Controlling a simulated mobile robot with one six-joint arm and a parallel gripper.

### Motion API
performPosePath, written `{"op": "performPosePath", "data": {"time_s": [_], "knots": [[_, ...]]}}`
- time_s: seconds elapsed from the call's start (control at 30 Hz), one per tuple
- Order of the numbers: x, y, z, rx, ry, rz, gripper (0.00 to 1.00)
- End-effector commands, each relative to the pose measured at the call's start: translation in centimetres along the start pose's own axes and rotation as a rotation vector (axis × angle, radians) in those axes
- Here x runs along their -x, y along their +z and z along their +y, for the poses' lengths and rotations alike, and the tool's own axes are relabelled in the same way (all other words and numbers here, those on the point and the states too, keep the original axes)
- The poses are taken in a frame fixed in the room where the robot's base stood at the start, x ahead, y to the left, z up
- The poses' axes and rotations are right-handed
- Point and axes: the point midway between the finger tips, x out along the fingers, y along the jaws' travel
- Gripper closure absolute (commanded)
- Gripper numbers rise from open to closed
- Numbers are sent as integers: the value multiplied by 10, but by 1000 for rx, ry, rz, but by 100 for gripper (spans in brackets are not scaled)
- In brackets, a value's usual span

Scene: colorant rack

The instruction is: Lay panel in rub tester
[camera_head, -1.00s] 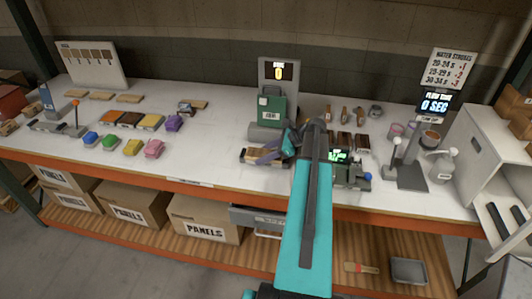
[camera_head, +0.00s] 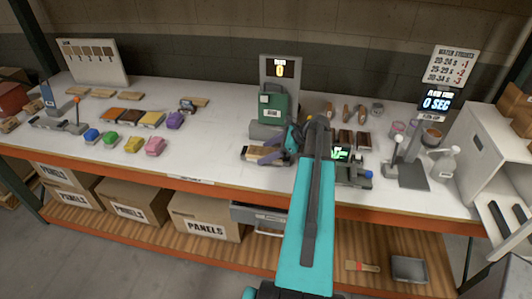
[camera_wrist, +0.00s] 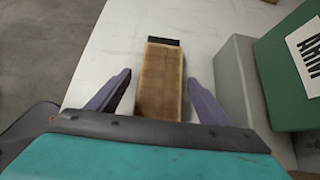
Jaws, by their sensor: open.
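A brown wooden panel (camera_wrist: 160,80) lies flat between the two fingers of my gripper in the wrist view, with a dark strip at its far end. My gripper (camera_wrist: 158,76) is open, with a finger on either side of the panel and visible gaps to both. My arm and fingers partly cover the panel there. I cannot tell how exactly it sits in the tester.
The green block (camera_wrist: 292,70) and a grey body (camera_wrist: 236,85) stand close to the right finger. A small device with a green display (camera_head: 341,153) is right of my gripper. Colored blocks (camera_head: 110,141) stand to the left, with clear white table (camera_head: 215,135) between.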

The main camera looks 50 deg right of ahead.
Motion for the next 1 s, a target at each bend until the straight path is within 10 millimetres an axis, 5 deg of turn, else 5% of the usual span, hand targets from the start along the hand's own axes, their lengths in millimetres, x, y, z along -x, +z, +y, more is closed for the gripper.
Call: {"op": "performPosePath", "data": {"time_s": [1.0], "knots": [[122, 0, -1, 0, -2, 0, 28]]}}
